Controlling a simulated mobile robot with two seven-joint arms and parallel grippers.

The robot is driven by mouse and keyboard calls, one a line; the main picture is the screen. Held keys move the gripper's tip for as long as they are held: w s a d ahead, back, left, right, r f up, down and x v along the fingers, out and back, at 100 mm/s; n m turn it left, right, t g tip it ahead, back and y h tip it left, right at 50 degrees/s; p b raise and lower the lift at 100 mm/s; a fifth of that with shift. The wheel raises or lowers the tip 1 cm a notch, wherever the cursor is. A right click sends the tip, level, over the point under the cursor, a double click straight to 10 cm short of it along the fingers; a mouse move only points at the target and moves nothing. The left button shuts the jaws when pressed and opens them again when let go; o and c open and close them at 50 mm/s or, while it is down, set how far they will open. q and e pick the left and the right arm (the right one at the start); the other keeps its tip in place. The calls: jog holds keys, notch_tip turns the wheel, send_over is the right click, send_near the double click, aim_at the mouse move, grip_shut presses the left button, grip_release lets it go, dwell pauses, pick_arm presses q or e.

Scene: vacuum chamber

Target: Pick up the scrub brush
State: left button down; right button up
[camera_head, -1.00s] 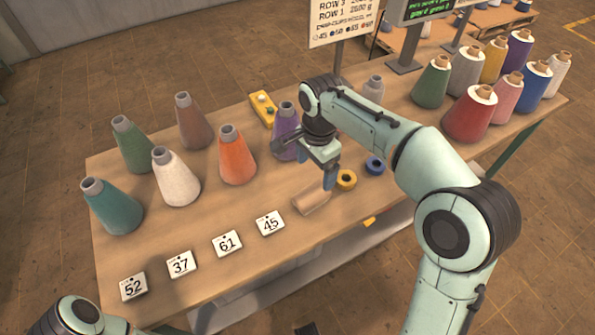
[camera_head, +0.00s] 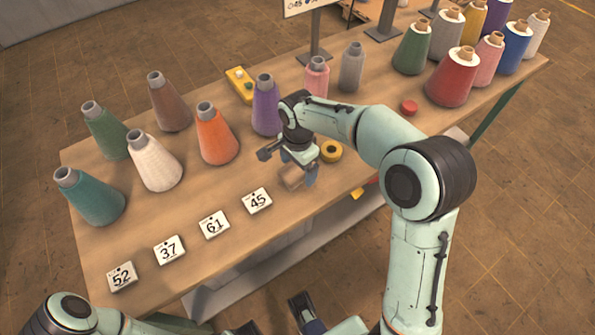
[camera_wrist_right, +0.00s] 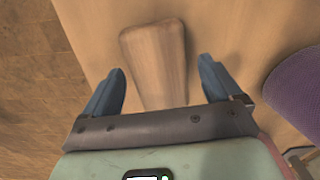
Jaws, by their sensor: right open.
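The scrub brush appears as a plain wooden block (camera_head: 291,180) near the table's front edge, partly hidden under my right gripper in the head view. In the right wrist view the tapered block (camera_wrist_right: 153,42) lies lengthwise, its near end running down between the fingers to the gripper body. My right gripper (camera_wrist_right: 161,68) is open, one blue finger on each side of the block, with a visible gap to both. In the head view my right gripper (camera_head: 289,168) is low over the block. Part of what seems my left gripper (camera_head: 305,312) shows at the bottom edge; its jaws are unclear.
Number cards, including 45 (camera_head: 259,200), lie left. More yarn cones stand behind and at right. A red disc (camera_head: 409,107) is right.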

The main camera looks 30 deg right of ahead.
jog(key=shift+f, duration=0.55)
jog(key=c, duration=1.1)
notch_tip(320, 180, up, 20)
jog(key=p, duration=0.4)
